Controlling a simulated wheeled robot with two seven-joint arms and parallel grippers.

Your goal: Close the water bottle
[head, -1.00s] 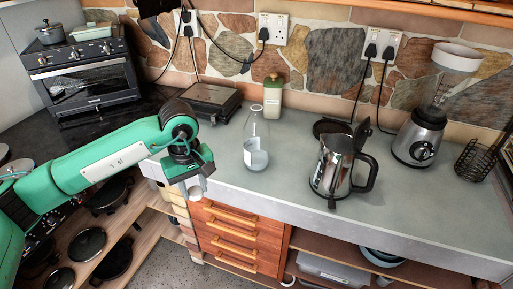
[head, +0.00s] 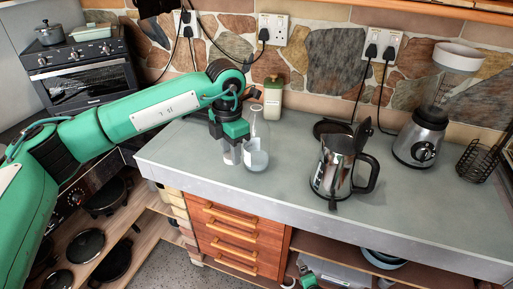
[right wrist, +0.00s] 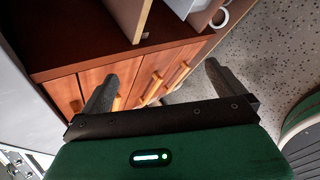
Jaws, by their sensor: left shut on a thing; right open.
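The water bottle (head: 256,143) is clear, with a whitish lower part, and stands upright on the grey counter; its narrow top shows no cap. My left gripper (head: 231,148) points down just left of the bottle, at about its mid-height. It is shut on a small whitish cap-like piece (head: 231,156), partly hidden by the fingers. I cannot tell whether the piece touches the bottle or the counter. My right gripper (right wrist: 160,76) is open and empty in the right wrist view, low in front of the wooden drawers (right wrist: 145,83).
A cream container with a green lid (head: 273,96) stands behind the bottle. A steel kettle (head: 336,170) with its lid up stands to the right, and a blender (head: 421,137) is farther right. The counter front (head: 250,197) is clear.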

